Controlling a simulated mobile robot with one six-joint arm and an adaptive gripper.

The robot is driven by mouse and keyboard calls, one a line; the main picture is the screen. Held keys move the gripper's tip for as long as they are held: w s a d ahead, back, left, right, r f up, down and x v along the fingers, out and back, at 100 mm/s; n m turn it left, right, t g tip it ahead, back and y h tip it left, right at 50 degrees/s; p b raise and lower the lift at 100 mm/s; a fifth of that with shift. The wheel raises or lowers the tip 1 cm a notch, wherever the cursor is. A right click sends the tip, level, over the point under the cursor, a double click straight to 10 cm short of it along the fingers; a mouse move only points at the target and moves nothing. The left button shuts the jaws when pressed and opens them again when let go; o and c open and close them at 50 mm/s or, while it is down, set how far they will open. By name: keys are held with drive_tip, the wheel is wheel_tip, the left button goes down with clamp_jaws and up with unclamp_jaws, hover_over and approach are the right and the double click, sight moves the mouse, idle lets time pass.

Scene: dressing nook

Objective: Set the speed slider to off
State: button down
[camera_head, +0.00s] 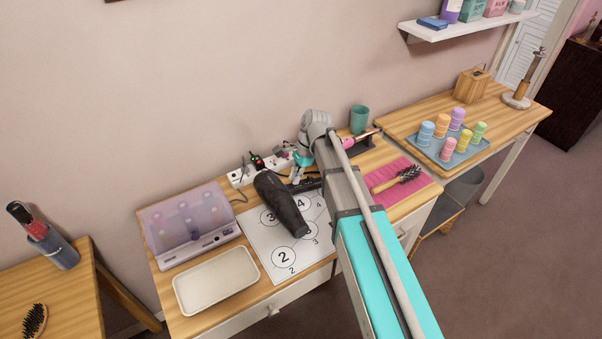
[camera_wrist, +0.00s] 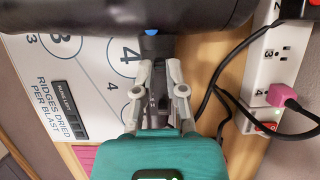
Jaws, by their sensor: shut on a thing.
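A black hair dryer (camera_head: 280,203) lies on a white numbered sheet in the head view. In the wrist view its dark barrel (camera_wrist: 90,16) crosses the top, and its handle (camera_wrist: 155,46) points down between my fingers. A small blue spot (camera_wrist: 152,32) shows where the handle meets the barrel; I cannot tell whether it is the speed slider. My gripper (camera_wrist: 157,72) is shut on the handle, with a finger on each side. In the head view my arm largely hides the gripper and handle. The slider's setting cannot be read.
A white power strip (camera_wrist: 278,62) with a pink plug (camera_wrist: 283,96) and black cords lies close right of my gripper in the wrist view. A purple case (camera_head: 188,225), cream tray (camera_head: 216,280) and hairbrush (camera_head: 398,178) on a pink mat are around the dryer.

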drive_tip(key=c, duration=0.7)
unclamp_jaws()
drive_tip(key=shift+r, duration=0.1)
